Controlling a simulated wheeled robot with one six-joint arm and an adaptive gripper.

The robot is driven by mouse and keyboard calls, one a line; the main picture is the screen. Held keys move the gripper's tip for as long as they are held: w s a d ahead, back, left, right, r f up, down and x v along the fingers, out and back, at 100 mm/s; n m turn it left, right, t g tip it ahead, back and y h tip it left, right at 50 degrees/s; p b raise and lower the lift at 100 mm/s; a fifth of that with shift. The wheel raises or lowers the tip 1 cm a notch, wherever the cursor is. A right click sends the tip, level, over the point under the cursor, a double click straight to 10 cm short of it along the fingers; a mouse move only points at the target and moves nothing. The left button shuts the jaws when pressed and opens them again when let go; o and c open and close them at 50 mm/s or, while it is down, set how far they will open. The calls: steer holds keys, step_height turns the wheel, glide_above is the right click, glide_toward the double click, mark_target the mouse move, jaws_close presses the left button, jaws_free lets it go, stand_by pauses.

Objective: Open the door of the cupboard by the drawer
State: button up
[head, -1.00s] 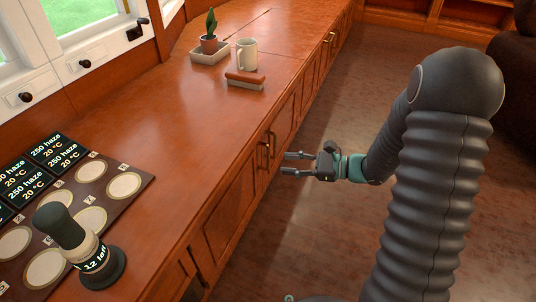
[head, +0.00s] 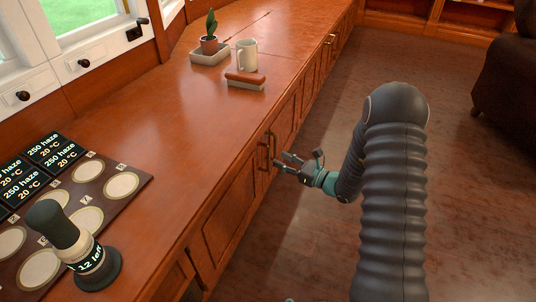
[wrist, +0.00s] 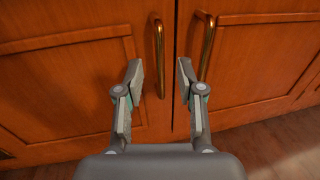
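The wooden cupboard has two panelled doors in the wrist view, a left door (wrist: 60,75) and a right door (wrist: 265,65), with a narrow dark gap between them. Each door has an upright brass handle by the gap: the left handle (wrist: 160,55) and the right handle (wrist: 208,45). My gripper (wrist: 160,78) is open and empty. In the wrist view the left handle's lower end appears between its fingertips, and the right handle is outside the right finger. I see no clear contact. In the head view my gripper (head: 279,162) is just in front of the handles (head: 265,152). The drawer cannot be clearly made out.
The long countertop (head: 165,140) carries a potted plant (head: 209,35), a mug (head: 247,55), a brush (head: 245,80), a dark panel with pale discs (head: 120,187) and a dark-handled tool (head: 65,235). The floor (head: 320,240) beside the cupboards looks clear. A dark armchair (head: 510,80) stands at right.

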glide_above(268, 170)
steer(key=shift+w, duration=0.35)
jaws_close()
